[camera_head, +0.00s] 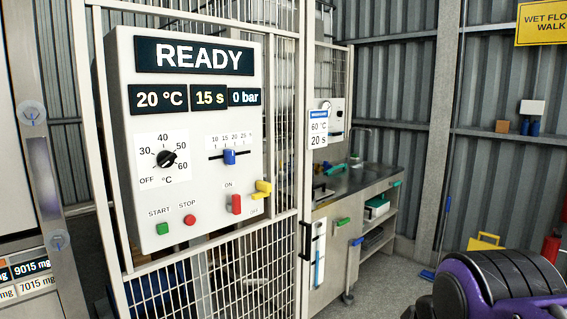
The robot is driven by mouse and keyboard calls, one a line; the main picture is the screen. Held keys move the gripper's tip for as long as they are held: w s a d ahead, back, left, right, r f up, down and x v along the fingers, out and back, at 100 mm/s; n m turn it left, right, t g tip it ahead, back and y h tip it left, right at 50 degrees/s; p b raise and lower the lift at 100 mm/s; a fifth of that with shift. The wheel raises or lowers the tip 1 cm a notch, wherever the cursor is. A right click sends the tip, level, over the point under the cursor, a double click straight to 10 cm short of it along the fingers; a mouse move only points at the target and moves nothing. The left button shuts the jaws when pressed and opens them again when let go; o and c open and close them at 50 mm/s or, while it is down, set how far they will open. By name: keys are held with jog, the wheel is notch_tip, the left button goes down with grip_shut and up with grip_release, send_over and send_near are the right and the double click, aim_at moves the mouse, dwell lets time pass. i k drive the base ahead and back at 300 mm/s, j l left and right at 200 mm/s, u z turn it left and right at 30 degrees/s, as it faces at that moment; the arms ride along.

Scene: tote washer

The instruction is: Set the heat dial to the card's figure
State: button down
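The heat dial (166,158) is a black round knob on the front of a white control box (205,125). Its scale reads OFF, 30, 40, 50, 60 °C. The knob's mark is too small to read surely. The box's displays (195,98) show 20 °C, 15 s and 0 bar, under a READY sign (194,57). The card (318,129), white with a blue top, hangs right of the box and reads 60 °C, 20 s. My gripper is not in view, and nothing touches the dial.
The box also has a blue slider (229,156), a red ON lever (236,204), a yellow lever (263,188), green START (162,228) and red STOP (190,219) buttons. Wire fencing (232,275) surrounds it. A steel sink bench (360,185) stands right. The space before the dial is clear.

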aim_at(165, 158)
jog(key=u, duration=0.9)
jog(key=i+l+u, duration=0.1)
jog(key=i+l, duration=0.15)
jog(key=i, duration=0.15)
